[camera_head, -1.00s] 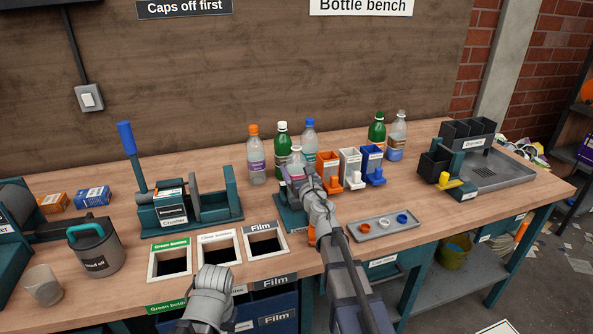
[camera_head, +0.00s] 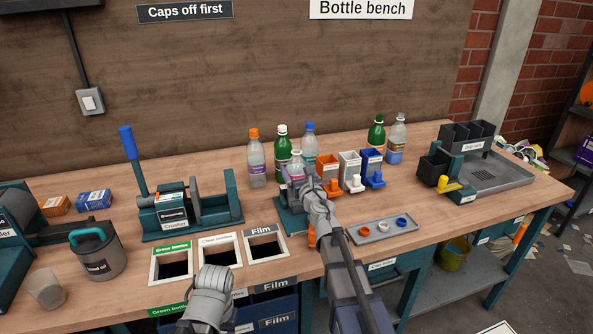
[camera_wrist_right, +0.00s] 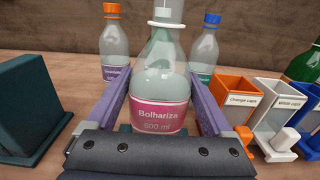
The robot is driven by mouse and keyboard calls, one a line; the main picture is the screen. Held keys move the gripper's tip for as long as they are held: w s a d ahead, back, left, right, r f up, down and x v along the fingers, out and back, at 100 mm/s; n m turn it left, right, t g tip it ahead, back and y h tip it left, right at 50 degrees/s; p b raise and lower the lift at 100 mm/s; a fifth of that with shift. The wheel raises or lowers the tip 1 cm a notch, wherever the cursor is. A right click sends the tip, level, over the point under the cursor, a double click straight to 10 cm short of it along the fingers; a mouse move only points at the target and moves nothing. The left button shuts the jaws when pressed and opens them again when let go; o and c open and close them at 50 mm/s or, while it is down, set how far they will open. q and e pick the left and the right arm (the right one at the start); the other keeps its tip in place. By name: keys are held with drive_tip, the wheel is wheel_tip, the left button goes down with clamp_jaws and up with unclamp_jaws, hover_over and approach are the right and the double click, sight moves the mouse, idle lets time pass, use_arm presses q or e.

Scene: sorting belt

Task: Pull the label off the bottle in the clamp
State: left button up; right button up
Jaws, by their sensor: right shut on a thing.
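The clear bottle (camera_head: 296,157) stands upright at the teal clamp (camera_head: 284,222), partly hidden by my right gripper. In the right wrist view the bottle (camera_wrist_right: 165,75) has no coloured cap and wears a pink label (camera_wrist_right: 160,117) reading "Bolhariza 500 ml". The label is still around its body and looks flat. My right gripper (camera_head: 297,172) is shut on the bottle at label height. In the wrist view its purple fingers (camera_wrist_right: 160,88) lie on both sides.
Orange, white and blue cap bins (camera_head: 348,165) stand just right of the clamp. Several capped bottles (camera_head: 256,165) stand behind. The film opening (camera_head: 265,231) is front left, a crusher (camera_head: 172,213) farther left. A cap tray (camera_head: 383,240) lies front right.

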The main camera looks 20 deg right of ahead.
sight(296, 145)
drive_tip(key=shift+r, duration=0.2)
drive_tip(key=shift+r+p, duration=2.3)
drive_tip(key=shift+p, duration=0.2)
drive_tip(key=shift+r, duration=0.2)
drive_tip(key=shift+r+p, duration=2.3)
drive_tip(key=shift+p, duration=0.2)
drive_tip(key=shift+r, duration=0.2)
drive_tip(key=shift+r+p, duration=2.3)
drive_tip(key=shift+p, duration=0.2)
drive_tip(key=shift+r, duration=0.1)
drive_tip(key=shift+r+p, duration=1)
drive_tip(key=shift+p, duration=0.1)
drive_tip(key=shift+f, duration=0.1)
